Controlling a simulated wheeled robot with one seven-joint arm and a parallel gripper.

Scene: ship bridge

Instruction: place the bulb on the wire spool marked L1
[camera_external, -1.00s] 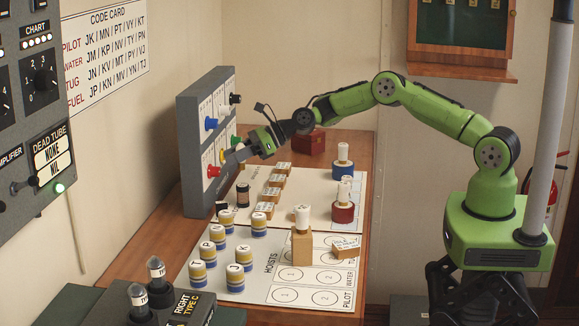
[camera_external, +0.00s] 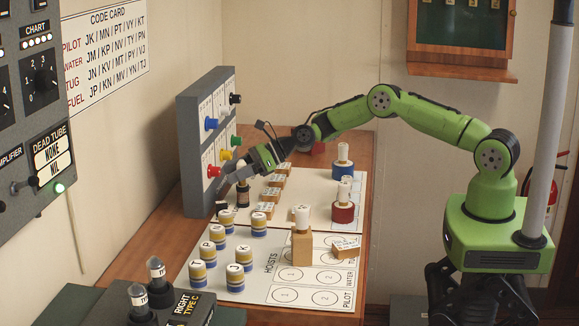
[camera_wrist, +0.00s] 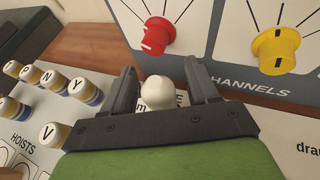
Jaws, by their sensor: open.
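A white rounded bulb (camera_wrist: 157,90) shows between the two fingers of my gripper (camera_wrist: 160,85) in the wrist view. The fingers are spread, one on each side of it; whether they touch it is unclear. In the outside view, my gripper (camera_external: 235,177) is low by the channel panel. A pale shape, likely the bulb (camera_external: 243,172), appears just above a dark cylinder (camera_external: 243,194). Contact between them is hard to make out. A blue spool-like base (camera_external: 342,170) and a red one (camera_external: 343,213) stand at right with white tops. I cannot read an L1 mark on any piece.
The grey channel panel (camera_external: 187,150) with coloured knobs stands close at left. Several lettered, banded cylinders (camera_external: 235,282) stand in front. A wooden block (camera_external: 302,249) carries a white piece. Small tiles (camera_external: 272,194) lie near my gripper. The front right board circles are largely clear.

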